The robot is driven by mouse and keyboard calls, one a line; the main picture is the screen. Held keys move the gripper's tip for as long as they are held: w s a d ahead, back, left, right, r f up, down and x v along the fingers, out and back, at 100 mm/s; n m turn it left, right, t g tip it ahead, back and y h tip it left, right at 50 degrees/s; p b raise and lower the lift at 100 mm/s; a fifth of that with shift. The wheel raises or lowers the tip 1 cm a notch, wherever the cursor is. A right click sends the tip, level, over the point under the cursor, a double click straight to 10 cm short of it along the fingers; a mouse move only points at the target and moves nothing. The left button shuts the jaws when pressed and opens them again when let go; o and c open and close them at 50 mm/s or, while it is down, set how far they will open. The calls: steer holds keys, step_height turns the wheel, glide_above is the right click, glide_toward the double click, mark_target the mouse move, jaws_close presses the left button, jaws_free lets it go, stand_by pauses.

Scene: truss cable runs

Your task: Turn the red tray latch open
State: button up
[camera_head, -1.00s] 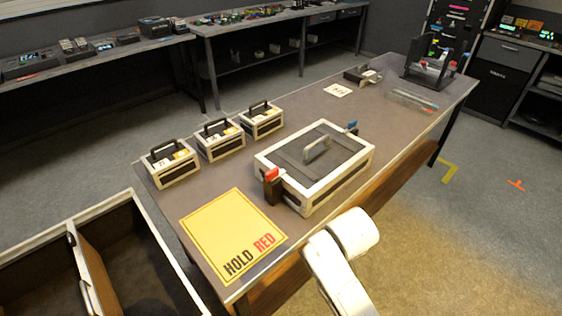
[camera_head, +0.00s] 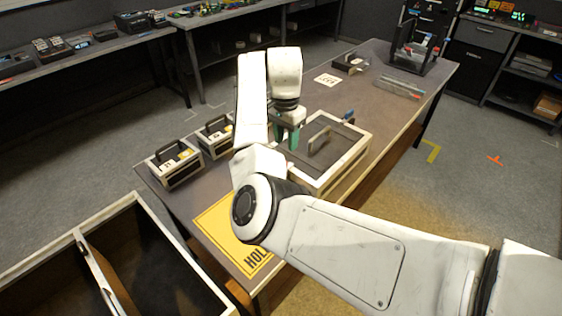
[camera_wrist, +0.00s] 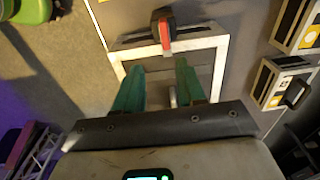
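The red latch (camera_wrist: 165,32) shows in the wrist view, on a dark mount at the edge of the white-framed tray (camera_wrist: 218,52). In the head view my arm hides the latch, and the tray (camera_head: 345,171) sits on the bench with its lid handle (camera_head: 318,142) up. My gripper (camera_wrist: 160,65) has two teal fingers spread apart with nothing between them. In the wrist view the latch lies just beyond the fingertips, apart from them. In the head view my gripper (camera_head: 288,137) is over the tray's near-left part.
A blue latch (camera_head: 348,115) is at the tray's far side. Small handled cases (camera_head: 175,165) stand to the left. A yellow sign (camera_head: 214,222) lies in front, partly covered by my arm. An open bin (camera_head: 150,262) stands at the lower left. A black rack (camera_head: 412,50) is at the far end.

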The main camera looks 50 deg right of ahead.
steer(key=f, duration=0.6)
steer(key=w+f+p, duration=0.1)
steer(key=f, duration=0.2)
steer(key=shift+a+f, duration=0.35)
jaws_close()
